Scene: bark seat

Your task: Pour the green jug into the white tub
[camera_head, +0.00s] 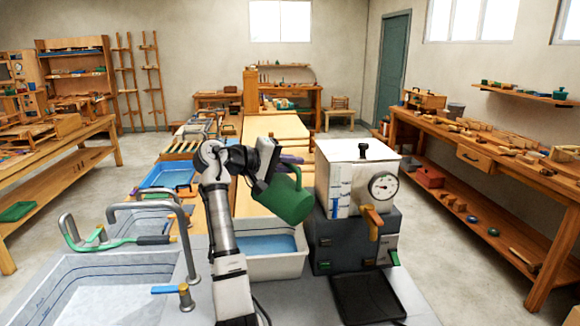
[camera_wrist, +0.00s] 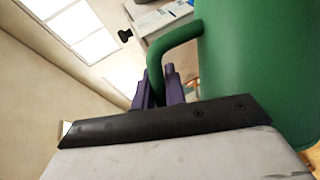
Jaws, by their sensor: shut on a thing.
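The green jug (camera_head: 283,200) hangs tilted in the air above the white tub (camera_head: 282,268) in the head view. My gripper (camera_wrist: 160,90) is shut on the jug's handle in the wrist view, where the jug's side (camera_wrist: 245,60) fills the right. In the head view the jug partly covers the fingers. The tub stands on the grey counter with blue liquid (camera_head: 265,246) in it. No stream between jug and tub can be made out, and the inside of the jug is hidden.
A white box with a gauge (camera_head: 350,180) stands on a dark base right of the jug, close to it. A black tray (camera_head: 368,298) lies in front of it. A sink (camera_head: 100,290) with a curved metal tap (camera_head: 180,215) is at left.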

